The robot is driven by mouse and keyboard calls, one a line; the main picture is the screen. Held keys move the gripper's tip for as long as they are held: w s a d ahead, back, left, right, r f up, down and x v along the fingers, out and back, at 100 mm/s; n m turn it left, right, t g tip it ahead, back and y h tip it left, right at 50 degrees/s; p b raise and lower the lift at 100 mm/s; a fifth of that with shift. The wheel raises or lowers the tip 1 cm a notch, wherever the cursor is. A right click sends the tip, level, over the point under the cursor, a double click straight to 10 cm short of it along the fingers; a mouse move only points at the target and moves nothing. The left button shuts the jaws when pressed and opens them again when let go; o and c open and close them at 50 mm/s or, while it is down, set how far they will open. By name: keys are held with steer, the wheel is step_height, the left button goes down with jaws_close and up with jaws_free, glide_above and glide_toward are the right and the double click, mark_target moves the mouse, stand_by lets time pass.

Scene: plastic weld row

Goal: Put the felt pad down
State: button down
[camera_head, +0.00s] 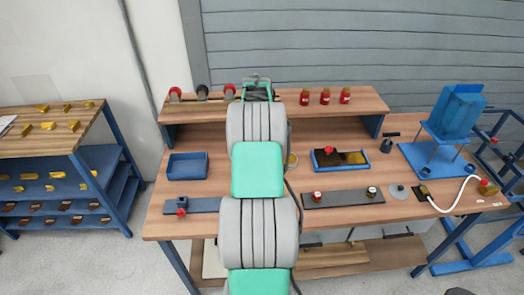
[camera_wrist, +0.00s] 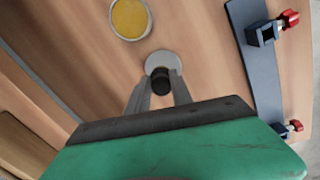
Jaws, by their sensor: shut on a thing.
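The felt pad shows in the wrist view as a light grey disc (camera_wrist: 158,57) with a short black knob. My gripper (camera_wrist: 161,88) has its two grey fingers on either side of that knob and is shut on it. The disc lies just beyond the fingertips, above or on the wooden bench top; I cannot tell whether it touches the wood. In the head view my arm hides my gripper and the held pad.
A round dish with yellow contents (camera_wrist: 130,17) is close to the pad. A dark bar with red-handled clamps (camera_wrist: 258,50) lies to the right. In the head view, the bench (camera_head: 225,140) carries a blue bin (camera_head: 187,167), a blue tray (camera_head: 325,165) and another grey disc (camera_head: 398,192).

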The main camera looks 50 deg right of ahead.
steer(key=shift+w+f, duration=0.1)
steer(key=shift+f, duration=1.8)
steer(key=c, duration=1.1)
jaws_free()
